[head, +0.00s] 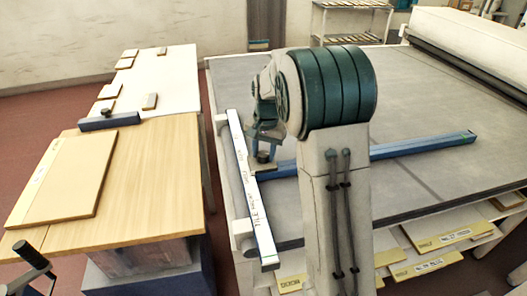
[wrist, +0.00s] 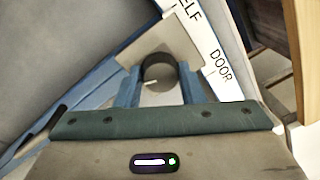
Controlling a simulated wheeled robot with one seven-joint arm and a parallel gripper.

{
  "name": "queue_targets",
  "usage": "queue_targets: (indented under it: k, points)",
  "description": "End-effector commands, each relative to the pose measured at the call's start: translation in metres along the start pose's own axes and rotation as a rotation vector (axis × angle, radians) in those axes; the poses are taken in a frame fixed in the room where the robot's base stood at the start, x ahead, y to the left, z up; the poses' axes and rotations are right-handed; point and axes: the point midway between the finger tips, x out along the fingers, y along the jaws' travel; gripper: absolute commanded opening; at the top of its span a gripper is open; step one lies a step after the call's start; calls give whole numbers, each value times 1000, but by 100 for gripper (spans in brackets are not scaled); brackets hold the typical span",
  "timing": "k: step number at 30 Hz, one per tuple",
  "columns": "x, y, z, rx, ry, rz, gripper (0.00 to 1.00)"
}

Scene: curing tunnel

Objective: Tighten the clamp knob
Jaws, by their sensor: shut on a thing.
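The clamp knob (wrist: 158,72) is a dark round cylinder with a pale mark at its lower edge. It stands on a tan plate (wrist: 180,38) that lies against a white lettered strip (wrist: 218,55). My gripper (wrist: 158,88) has its two blue fingers on either side of the knob and is shut on it. In the head view my gripper (head: 264,150) is over the near end of the blue bar, beside the long lettered strip (head: 251,190). There the plate (head: 263,169) shows just below the fingers, and the knob is mostly hidden.
The blue bar (head: 425,146) runs across the large grey bed (head: 420,90). A wooden table (head: 150,155) at left bears a flat board (head: 62,178) and a blue block (head: 108,121) with a dark knob. Labelled boards (head: 440,240) lie on a shelf under the bed.

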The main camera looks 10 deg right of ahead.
Motion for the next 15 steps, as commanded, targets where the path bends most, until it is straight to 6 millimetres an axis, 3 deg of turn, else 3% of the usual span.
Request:
queue_targets:
  k: [6,7,9,15]
  points:
    - [0,-1,0,-1,1,-2,12]
    - [0,-1,0,-1,1,-2,41]
    - [0,-1,0,-1,1,-2,57]
    - [0,0,0,-1,0,-1,57]
